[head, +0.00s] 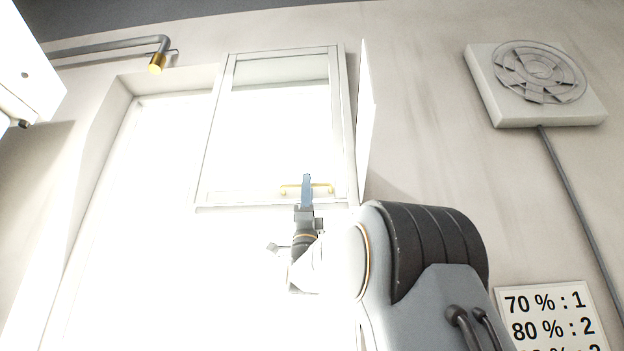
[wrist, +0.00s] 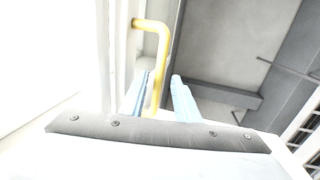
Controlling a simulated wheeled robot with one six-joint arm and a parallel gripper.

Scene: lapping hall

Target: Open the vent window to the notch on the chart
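The vent window (head: 228,130) is a pale framed pane high in the bright window opening in the head view. A brass bar handle (head: 326,188) sits on its lower rail. My gripper (head: 307,178), with blue fingers, is at this handle. In the wrist view the handle (wrist: 162,45) runs down between the two fingers of my gripper (wrist: 162,95). The fingers stand apart, with a gap beside the bar. The chart (head: 550,318) is at the lower right and reads "70 % : 1" and "80 % : 2"; its third line is cut off. I cannot make out any notch.
A thin white panel (head: 366,120) stands out along the window's right edge. A round fan on a square plate (head: 540,75) hangs on the wall at right, with a cable below. A grey pipe with a brass end (head: 157,62) is at upper left.

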